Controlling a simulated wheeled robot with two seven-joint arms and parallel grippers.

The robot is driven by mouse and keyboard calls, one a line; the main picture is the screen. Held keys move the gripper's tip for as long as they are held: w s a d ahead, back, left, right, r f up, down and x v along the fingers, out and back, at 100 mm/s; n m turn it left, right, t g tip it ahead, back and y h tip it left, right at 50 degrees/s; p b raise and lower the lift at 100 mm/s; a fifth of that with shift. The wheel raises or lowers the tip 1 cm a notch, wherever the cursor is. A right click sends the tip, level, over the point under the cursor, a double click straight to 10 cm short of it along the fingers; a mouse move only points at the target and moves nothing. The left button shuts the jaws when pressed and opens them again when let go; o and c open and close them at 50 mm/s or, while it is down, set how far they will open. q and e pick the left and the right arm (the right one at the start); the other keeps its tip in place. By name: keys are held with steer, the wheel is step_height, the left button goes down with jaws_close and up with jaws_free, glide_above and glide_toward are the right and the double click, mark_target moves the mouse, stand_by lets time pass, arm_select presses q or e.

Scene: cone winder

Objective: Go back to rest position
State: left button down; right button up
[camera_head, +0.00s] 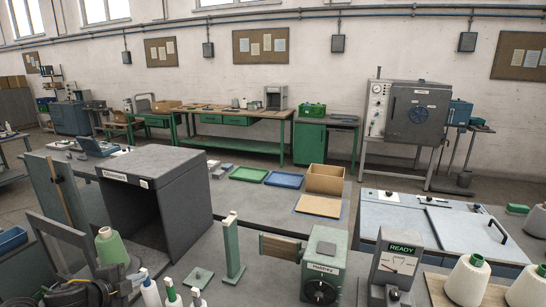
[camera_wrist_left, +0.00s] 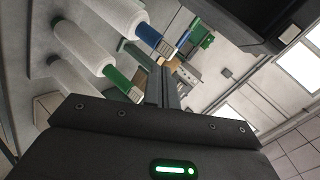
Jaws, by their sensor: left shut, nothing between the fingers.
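My left gripper (camera_head: 130,282) is low at the left of the head view, dark and partly cut off by the frame's bottom edge. It is beside white bottle-like cylinders with blue (camera_head: 150,290), green (camera_head: 172,294) and white (camera_head: 196,299) tops. In the left wrist view its fingers (camera_wrist_left: 165,88) are together with nothing between them. The blue-topped (camera_wrist_left: 150,38) and green-topped (camera_wrist_left: 118,78) cylinders show to the left of the fingers there. A green cone (camera_head: 111,247) stands behind the gripper in the head view. My right gripper is not in view.
A large grey open-fronted box (camera_head: 165,190) stands behind the gripper. A green knobbed unit (camera_head: 323,268), a READY display unit (camera_head: 396,268) and white cones (camera_head: 467,280) line the front right. Green (camera_head: 249,174) and blue (camera_head: 284,179) trays lie further back. Some bench between is clear.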

arm_select(q)
steer(key=s+d+f+n+g+y, duration=0.1)
steer(key=s+d+f+n, duration=0.3)
steer(key=s+d+f, duration=0.4)
steer(key=s+d+f+n+g, duration=0.2)
steer(key=s+d+f+n, duration=0.15)
steer(key=s, duration=0.45)
steer(key=s+d+f+n+g+y, duration=0.1)
steer(key=s+d+f+n+g, duration=0.2)
steer(key=s, duration=0.5)
steer(key=s+d+f+n+g, duration=0.2)
steer(key=s+f+n, duration=0.15)
steer(key=s, duration=0.55)
step_height(320, 180, down, 30)
steer(key=s+g+b, duration=0.2)
steer(key=s+a+f+g+b, duration=0.1)
steer(key=s+a+f+b, duration=0.1)
steer(key=s+f, duration=1.3)
steer(key=shift+s+a, duration=0.15)
steer(key=shift+a, duration=0.55)
